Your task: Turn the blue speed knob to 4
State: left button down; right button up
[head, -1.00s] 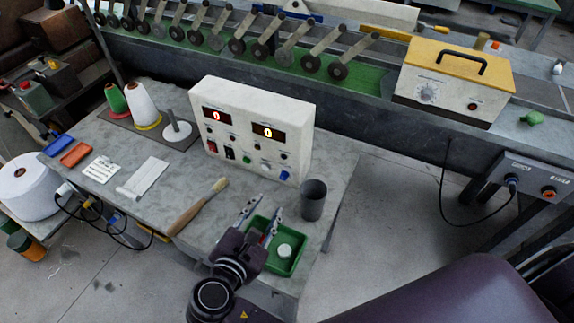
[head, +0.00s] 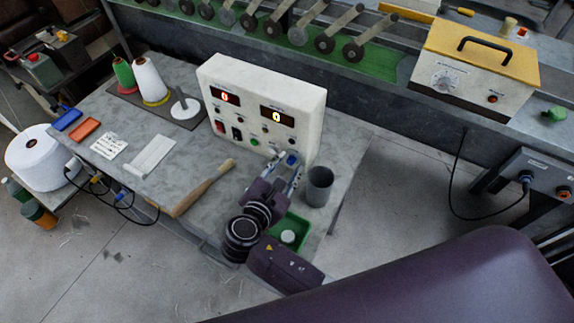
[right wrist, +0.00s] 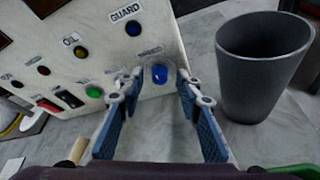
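The white control box (head: 248,108) stands on the grey table, with a red and a yellow lit display on its front. The yellow one reads 0; the red digit is too small to read surely. The blue knob (head: 292,159) is at the box's lower right; it also shows in the right wrist view (right wrist: 159,74), and its scale is not legible. My right gripper (head: 286,165) is open, its fingers pointing at the box. In the right wrist view the fingertips (right wrist: 157,88) are on either side of the knob, with gaps visible. My left gripper is not in view.
A dark grey cup (head: 319,186) stands close to the right of my right gripper. A green tray (head: 297,222) with a white round piece lies below the gripper. A wooden-handled brush (head: 203,188) and thread cones (head: 150,80) are to the left.

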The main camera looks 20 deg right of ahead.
jog(key=shift+c, duration=0.4)
grip_shut()
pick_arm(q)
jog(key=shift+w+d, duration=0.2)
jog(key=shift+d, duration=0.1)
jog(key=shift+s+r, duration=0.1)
pick_arm(e)
jog(key=shift+f, duration=0.1)
jog(key=shift+d+m+t, duration=0.1)
jog(key=shift+m+t, duration=0.2)
jog(key=shift+m, duration=0.3)
jog(key=shift+s+f+m+t+y, duration=0.15)
jog(key=shift+m+t+y, duration=0.15)
jog(key=shift+m+y, duration=0.2)
jog(key=shift+f+m+t+b, duration=0.15)
jog(key=shift+m+t+b, duration=0.35)
jog(key=shift+m+b, duration=0.25)
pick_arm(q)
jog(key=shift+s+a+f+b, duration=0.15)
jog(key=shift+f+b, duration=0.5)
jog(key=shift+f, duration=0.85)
pick_arm(e)
jog(key=shift+d+m+t+y, duration=0.1)
jog(key=shift+m+t+y, duration=0.2)
jog(key=shift+m, duration=0.35)
